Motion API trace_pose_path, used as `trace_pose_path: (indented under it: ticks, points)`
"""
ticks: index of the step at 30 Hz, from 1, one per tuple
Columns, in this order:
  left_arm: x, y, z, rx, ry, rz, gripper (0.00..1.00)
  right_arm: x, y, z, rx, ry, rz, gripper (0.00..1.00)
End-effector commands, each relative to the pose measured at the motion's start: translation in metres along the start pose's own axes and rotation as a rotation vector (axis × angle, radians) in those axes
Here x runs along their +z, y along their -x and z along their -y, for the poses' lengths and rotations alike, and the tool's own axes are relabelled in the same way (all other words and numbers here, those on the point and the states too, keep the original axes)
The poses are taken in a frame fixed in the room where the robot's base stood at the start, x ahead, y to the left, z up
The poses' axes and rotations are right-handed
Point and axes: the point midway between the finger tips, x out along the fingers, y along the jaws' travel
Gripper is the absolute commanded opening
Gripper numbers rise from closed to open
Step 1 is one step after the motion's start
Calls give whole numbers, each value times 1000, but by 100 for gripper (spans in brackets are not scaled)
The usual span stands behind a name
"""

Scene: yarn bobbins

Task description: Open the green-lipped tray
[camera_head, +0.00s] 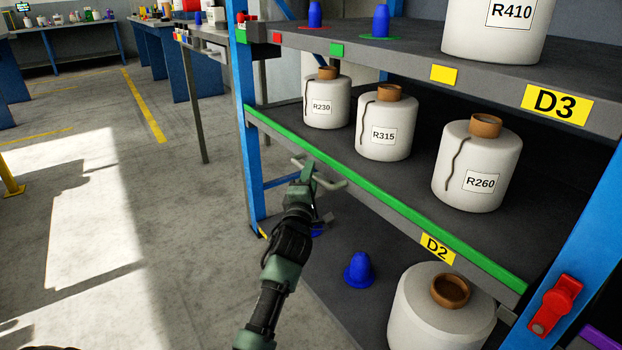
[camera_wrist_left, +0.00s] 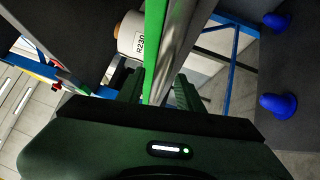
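The green-lipped tray is the middle rack level marked D2. Its green lip (camera_head: 400,208) runs along the front edge and is in its place level with the rack. Three white bobbins stand on it: R230 (camera_head: 327,105), R315 (camera_head: 384,132) and R260 (camera_head: 480,180). My left gripper (camera_head: 320,174) is just in front of the lip, toward its left part, with the fingers apart. In the left wrist view, the green lip (camera_wrist_left: 155,45) runs up between the two spread fingers (camera_wrist_left: 158,92). I cannot tell whether they touch it. My right gripper is not in view.
The upper level D3 (camera_head: 557,103) holds bobbin R410 (camera_head: 500,28) and blue cones. Below the tray are a blue cone (camera_head: 358,270) and a large white bobbin (camera_head: 420,310). A blue upright (camera_head: 575,240) bears a red latch-like part (camera_head: 556,305).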

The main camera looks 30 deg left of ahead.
Motion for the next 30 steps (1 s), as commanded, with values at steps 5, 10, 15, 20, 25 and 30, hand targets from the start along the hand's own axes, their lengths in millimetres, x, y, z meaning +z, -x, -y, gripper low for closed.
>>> trace_pose_path:
  ticks: [5, 10, 15, 20, 25, 30]
  points:
    - [0, -10, 0, 1, -1, 0, 36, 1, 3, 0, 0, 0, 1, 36]
    - [0, -10, 0, 0, -1, 0, 36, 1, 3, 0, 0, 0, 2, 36]
    - [0, -10, 0, 0, -1, 0, 6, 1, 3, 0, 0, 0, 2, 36]
    - [0, -10, 0, 0, -1, 0, 0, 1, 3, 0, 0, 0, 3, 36]
    - [0, -10, 0, -1, -1, 0, 0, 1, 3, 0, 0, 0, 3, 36]
    - [0, -10, 0, -1, -1, 0, 0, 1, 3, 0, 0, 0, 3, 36]
